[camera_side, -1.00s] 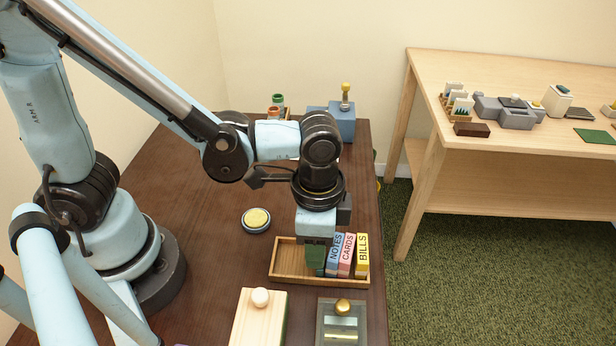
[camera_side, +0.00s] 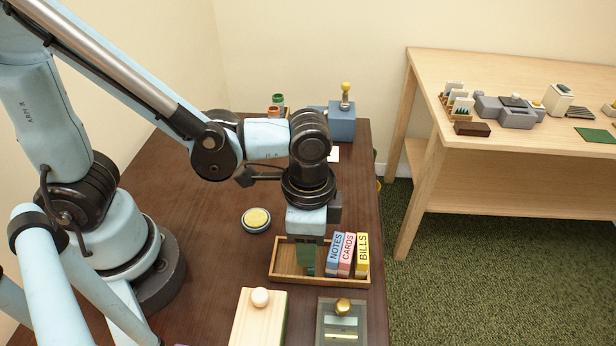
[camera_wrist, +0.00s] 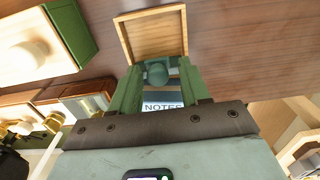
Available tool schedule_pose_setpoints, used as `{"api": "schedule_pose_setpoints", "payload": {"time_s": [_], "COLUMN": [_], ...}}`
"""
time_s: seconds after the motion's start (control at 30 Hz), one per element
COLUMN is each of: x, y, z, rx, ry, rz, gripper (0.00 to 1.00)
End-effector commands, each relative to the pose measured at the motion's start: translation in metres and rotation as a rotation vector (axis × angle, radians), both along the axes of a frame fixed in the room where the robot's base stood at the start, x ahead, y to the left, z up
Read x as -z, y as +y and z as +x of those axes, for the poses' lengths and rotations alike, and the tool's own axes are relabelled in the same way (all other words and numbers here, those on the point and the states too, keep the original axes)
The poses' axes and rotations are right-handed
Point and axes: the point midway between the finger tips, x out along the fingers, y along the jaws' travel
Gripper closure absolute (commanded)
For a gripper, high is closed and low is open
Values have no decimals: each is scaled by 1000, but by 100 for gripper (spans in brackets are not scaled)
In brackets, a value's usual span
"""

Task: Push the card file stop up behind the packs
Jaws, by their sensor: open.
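The wooden tray (camera_side: 283,262) holds packs upright at its right end: blue NOTES (camera_side: 334,254), red CARDS (camera_side: 347,255) and yellow BILLS (camera_side: 362,255). My gripper (camera_side: 306,262) points down into the tray, left of NOTES with a small gap. In the wrist view its two green fingers stand apart, and my gripper (camera_wrist: 158,72) is open. The card file stop, with a round green knob (camera_wrist: 157,73), shows between the fingers, on the tray's empty-end side of the NOTES label (camera_wrist: 162,106). I cannot tell whether the fingers touch it. In the side view my gripper hides the stop.
A round yellow-topped tin (camera_side: 257,219) stands left of the tray. A wooden block with a white knob (camera_side: 260,298) and a grey box with a brass knob (camera_side: 342,306) stand in front. A blue box (camera_side: 341,124) is at the back. The table's right edge is close to the tray.

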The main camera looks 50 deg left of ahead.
Motion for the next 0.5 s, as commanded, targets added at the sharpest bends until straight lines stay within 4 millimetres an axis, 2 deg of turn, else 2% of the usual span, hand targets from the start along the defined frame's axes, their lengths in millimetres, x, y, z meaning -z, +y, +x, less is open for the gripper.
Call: {"api": "schedule_pose_setpoints", "payload": {"time_s": [0.5], "x": [-39], "y": [-2], "z": [-1], "rx": [9], "ry": [-1], "rz": [-7], "gripper": [53]}}
